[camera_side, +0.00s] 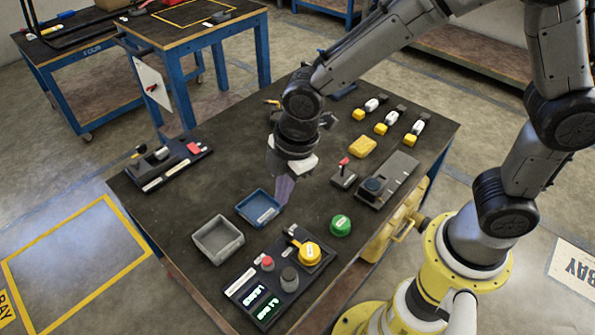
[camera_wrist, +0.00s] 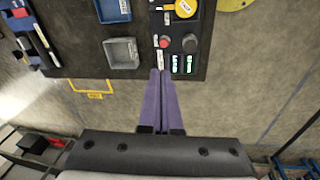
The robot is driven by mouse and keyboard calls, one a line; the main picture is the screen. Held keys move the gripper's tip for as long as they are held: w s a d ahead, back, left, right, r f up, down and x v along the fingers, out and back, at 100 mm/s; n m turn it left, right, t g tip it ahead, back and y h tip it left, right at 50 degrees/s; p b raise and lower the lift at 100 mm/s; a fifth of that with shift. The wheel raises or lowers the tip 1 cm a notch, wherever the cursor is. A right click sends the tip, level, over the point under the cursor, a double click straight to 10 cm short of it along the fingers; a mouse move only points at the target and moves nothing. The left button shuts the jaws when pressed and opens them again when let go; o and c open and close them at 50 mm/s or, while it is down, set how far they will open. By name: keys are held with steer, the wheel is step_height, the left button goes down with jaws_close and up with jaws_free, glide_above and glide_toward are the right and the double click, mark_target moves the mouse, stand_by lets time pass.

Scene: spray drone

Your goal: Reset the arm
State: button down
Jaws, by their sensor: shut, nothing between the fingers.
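My gripper (camera_side: 284,190) hangs over the middle of the dark table (camera_side: 235,135), pointing down with its purple-grey fingers. In the wrist view, the two fingers of my gripper (camera_wrist: 161,73) lie together, shut with nothing between them. In the side view the fingertips appear just right of the blue bin (camera_side: 260,208); their exact height above the table is hard to tell. My arm reaches in from the right, bent over the table. No object is held.
A grey bin (camera_side: 217,239), a control panel (camera_side: 280,276) with a yellow knob (camera_side: 309,252), and a green button (camera_side: 340,225) stand near the front. A yellow block (camera_side: 362,146), a grey device (camera_side: 388,180) and several small bottles are at right. A black fixture (camera_side: 160,165) sits at left.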

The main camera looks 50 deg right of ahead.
steer(key=s+d+r+m+t, duration=0.4)
steer(key=d+r+m, duration=0.2)
steer(key=d+r, duration=0.75)
steer(key=s+d+m+h, duration=0.1)
steer(key=s+d+m, duration=0.3)
steer(key=s+m, duration=0.6)
steer(key=shift+s+d+r, duration=0.25)
steer(key=shift+s, duration=0.75)
